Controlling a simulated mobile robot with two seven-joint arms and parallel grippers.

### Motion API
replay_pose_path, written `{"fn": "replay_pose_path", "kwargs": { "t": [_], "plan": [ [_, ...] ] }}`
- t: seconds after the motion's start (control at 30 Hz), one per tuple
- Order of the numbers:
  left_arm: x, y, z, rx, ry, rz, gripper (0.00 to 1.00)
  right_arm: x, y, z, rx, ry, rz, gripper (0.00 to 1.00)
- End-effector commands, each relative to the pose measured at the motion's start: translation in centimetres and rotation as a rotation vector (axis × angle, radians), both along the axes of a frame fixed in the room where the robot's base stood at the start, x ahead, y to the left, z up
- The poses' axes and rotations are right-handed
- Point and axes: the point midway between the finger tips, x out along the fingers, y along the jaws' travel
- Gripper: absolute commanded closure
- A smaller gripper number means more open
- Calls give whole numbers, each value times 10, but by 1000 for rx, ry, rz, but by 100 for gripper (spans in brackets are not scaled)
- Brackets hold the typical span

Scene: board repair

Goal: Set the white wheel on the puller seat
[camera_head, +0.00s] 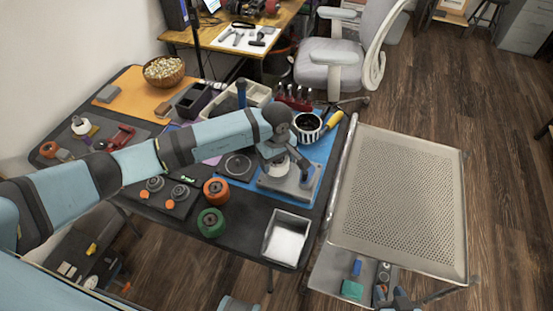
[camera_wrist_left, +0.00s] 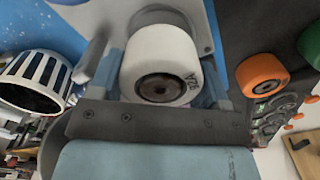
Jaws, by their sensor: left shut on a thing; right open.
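My left gripper (camera_head: 283,165) is shut on the white wheel (camera_wrist_left: 161,62), with a finger on each side of it in the left wrist view. The wheel (camera_head: 277,166) shows only partly below the gripper in the head view. My right gripper (camera_head: 384,279) is open at the bottom right, by the cart's lower shelf.
An orange wheel (camera_head: 215,189) and a green wheel (camera_head: 210,222) stand left of the plate. A striped cup (camera_head: 308,128) is behind it, and a white-lined tray (camera_head: 287,238) is in front. A perforated cart top (camera_head: 405,195) is to the right.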

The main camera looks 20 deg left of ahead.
Motion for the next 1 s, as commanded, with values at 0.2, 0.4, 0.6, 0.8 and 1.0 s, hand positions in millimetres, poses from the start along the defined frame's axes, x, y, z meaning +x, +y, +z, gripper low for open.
{"fn": "replay_pose_path", "kwargs": {
  "t": [0.2, 0.4, 0.6, 0.8, 1.0],
  "plan": [
    [0, 0, -3, 0, -1, 0, 56, 0, 0, -3, 0, 0, 0, 57],
    [0, 0, -2, -1, -1, 0, 56, 0, 0, -3, 0, 0, 0, 57],
    [0, 0, -3, -1, -1, 0, 56, 0, 0, -3, 0, 0, 0, 57],
    [1, 0, -8, 0, -1, 0, 56, 0, 0, -8, 0, 0, 0, 57],
    [0, 0, -13, 0, -1, 0, 56, 0, 0, -12, 0, 0, 0, 57]
  ]
}}
